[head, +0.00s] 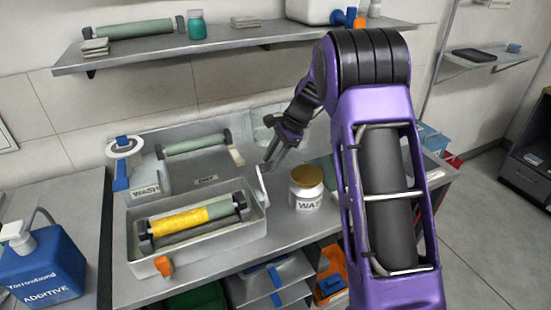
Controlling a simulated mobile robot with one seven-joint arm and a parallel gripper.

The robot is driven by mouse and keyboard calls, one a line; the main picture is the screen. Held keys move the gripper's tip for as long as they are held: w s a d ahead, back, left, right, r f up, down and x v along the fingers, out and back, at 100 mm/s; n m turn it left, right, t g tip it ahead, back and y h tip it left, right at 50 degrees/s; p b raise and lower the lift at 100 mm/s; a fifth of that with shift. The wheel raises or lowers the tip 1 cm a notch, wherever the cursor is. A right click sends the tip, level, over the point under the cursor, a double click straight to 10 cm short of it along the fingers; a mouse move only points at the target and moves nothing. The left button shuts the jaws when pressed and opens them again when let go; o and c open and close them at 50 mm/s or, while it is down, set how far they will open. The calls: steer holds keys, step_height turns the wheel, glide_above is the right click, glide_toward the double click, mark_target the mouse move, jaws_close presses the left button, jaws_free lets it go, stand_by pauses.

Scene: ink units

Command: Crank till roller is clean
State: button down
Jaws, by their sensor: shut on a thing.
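The ink unit is a grey metal tray (200,252) on the bench, with a roller (180,222) across it between black end brackets. The roller is yellow over most of its left part and grey-green at its right end. A pale crank (262,186) stands up at the tray's right end. My gripper (268,166) reaches down from the upper right and is shut on the top of the crank; the exact contact is small and hard to see.
A WASH jar (306,188) with a brown lid stands close right of the crank. Behind the tray lies a second green roller (197,143). An orange knob (164,266) sticks out at the tray's front. A blue ADDITIVE jug (42,265) stands at left. A shelf (240,40) hangs above.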

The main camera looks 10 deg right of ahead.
steer(key=shift+w+a+f+g, duration=0.2)
steer(key=shift+w+f+g, duration=0.1)
steer(key=shift+w+f, duration=0.1)
steer(key=shift+s+f, duration=0.1)
steer(key=c, duration=0.9)
jaws_free()
steer(key=shift+a, duration=0.1)
steer(key=o, duration=0.3)
steer(key=shift+w+a+f, duration=0.1)
steer(key=shift+w+f, duration=0.2)
steer(key=shift+w, duration=0.1)
steer(key=shift+s+r, duration=0.1)
steer(key=shift+r, duration=0.15)
steer(key=shift+d, duration=0.2)
steer(key=shift+r, duration=0.15)
steer(key=v, duration=1.7)
steer(key=shift+a+r, duration=0.15)
